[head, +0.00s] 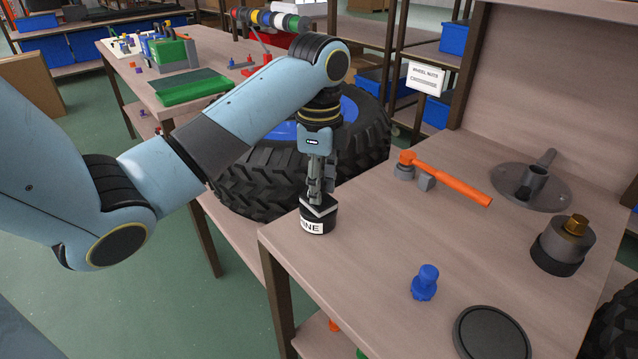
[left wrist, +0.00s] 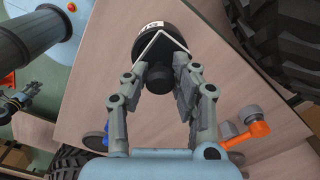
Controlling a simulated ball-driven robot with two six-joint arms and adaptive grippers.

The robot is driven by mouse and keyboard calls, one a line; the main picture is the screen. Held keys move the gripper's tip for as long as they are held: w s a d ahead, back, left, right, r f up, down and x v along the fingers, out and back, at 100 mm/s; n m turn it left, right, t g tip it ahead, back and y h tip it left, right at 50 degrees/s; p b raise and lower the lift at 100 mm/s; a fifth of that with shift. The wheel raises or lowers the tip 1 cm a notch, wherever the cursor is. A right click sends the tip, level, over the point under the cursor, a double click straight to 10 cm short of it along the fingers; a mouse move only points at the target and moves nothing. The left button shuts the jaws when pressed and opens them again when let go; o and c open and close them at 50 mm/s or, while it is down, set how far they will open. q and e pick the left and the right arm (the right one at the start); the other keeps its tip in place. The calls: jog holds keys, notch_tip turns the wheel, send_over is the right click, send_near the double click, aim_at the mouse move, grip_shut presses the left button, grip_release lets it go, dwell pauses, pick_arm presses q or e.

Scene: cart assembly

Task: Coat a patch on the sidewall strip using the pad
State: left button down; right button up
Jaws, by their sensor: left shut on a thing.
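My left gripper (head: 318,190) is at the near left corner of the right-hand table, pointing down. It is shut on the black knob (left wrist: 158,76) of what looks like the pad, a dark block (head: 318,207) with a pale edge. The pad sits at the mouth of a black round tin (head: 318,227) with a white label ending in "INE"; I cannot tell how deep it reaches. The tin also shows in the left wrist view (left wrist: 166,42). A dark gripper-like shape, perhaps my right gripper (left wrist: 14,104), is small at the left wrist view's left edge. I cannot pick out the sidewall strip.
A large tyre (head: 255,185) with blue hub stands behind the gripper. On the table (head: 375,270) are an orange-handled tool (head: 450,182), a grey round plate (head: 512,195), a cylinder with brass nut (head: 563,247), a blue knob (head: 425,282) and a black disc (head: 490,337).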

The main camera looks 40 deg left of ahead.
dwell(0.8)
pick_arm(q)
jog(key=shift+s+f+p, duration=0.1)
jog(key=shift+f+p, duration=0.05)
jog(key=shift+p, duration=0.4)
dwell(0.9)
notch_tip(320, 180, up, 7)
jog(key=p, duration=0.9)
dwell(0.6)
